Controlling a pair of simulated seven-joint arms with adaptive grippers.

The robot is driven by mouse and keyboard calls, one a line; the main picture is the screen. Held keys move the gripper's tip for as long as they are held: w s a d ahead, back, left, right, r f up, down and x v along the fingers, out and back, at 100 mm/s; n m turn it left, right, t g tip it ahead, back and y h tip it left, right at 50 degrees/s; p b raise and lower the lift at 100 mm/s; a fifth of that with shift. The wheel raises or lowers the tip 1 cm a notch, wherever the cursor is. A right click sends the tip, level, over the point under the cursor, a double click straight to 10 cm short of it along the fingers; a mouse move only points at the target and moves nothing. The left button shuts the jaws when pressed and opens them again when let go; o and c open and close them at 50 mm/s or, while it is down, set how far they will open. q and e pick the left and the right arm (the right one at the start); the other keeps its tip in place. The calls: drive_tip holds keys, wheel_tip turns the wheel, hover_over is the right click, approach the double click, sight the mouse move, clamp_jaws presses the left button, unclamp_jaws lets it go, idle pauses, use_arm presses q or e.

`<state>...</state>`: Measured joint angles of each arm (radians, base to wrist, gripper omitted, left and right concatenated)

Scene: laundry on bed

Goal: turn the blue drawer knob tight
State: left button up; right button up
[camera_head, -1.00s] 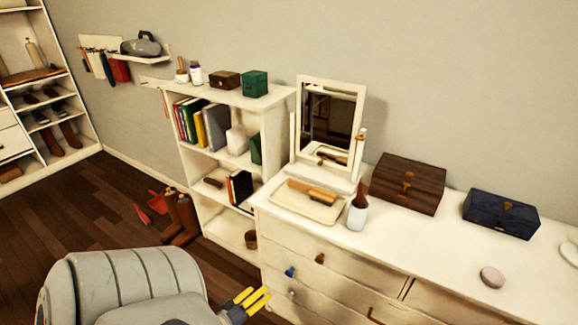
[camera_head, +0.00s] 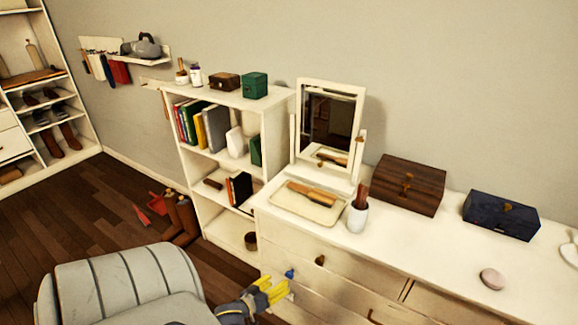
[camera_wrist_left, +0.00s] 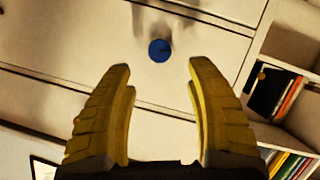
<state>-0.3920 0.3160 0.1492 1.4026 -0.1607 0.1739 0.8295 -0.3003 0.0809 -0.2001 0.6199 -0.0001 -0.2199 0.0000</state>
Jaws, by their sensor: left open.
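The blue drawer knob (camera_head: 289,273) sits on the front of the white dresser (camera_head: 330,262), at its left end. In the left wrist view the knob (camera_wrist_left: 159,50) is a round blue disc ahead of the fingertips, about midway between them. My left gripper (camera_head: 272,288) has yellow fingers and is just left of and below the knob in the head view. In the left wrist view the left gripper (camera_wrist_left: 157,75) is open and empty, with the knob apart from both fingers. My right gripper is not in view.
A brown drawer knob (camera_head: 320,260) is right of the blue one. The dresser top holds a mirror (camera_head: 329,116), a tray (camera_head: 307,207), a brush cup (camera_head: 357,219) and boxes. A white bookshelf (camera_head: 232,227) stands to the left. A grey padded chair (camera_head: 115,284) is in front.

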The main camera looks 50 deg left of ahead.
sight(288, 275)
use_arm(q)
drive_tip(key=shift+x, duration=4.15)
drive_tip(key=shift+c, duration=0.2)
clamp_jaws()
